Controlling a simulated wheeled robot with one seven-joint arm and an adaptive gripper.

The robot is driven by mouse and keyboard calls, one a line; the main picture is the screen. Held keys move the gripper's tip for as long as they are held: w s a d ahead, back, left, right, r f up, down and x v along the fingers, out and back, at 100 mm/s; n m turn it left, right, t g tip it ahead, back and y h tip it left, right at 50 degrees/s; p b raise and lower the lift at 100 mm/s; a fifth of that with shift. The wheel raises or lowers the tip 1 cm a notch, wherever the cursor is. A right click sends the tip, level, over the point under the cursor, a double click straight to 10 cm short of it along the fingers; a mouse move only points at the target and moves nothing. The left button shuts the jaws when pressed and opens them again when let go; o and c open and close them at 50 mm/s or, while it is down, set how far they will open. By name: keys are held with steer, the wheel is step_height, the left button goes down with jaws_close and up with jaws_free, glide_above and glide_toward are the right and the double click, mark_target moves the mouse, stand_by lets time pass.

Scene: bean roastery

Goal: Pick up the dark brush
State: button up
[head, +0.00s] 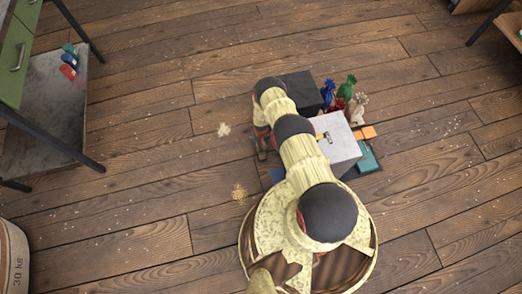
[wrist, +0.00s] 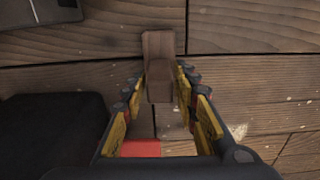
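The fingers look spread, with a small gap beside the brush; firm contact does not show. In the head view, my gripper (head: 262,150) is low over the floor, left of the grey-topped block, and the brush is not clear there.
A dark box (head: 299,88), coloured bags (head: 345,94), a pale grey block (head: 342,150), an orange piece (head: 365,132) and a teal box (head: 369,158) crowd the right of my arm. A green cabinet (head: 12,55) and a sack (head: 12,262) stand left. Floor between is clear apart from pale spills (head: 223,129).

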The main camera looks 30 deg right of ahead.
steer(key=c, duration=0.6)
jaws_close()
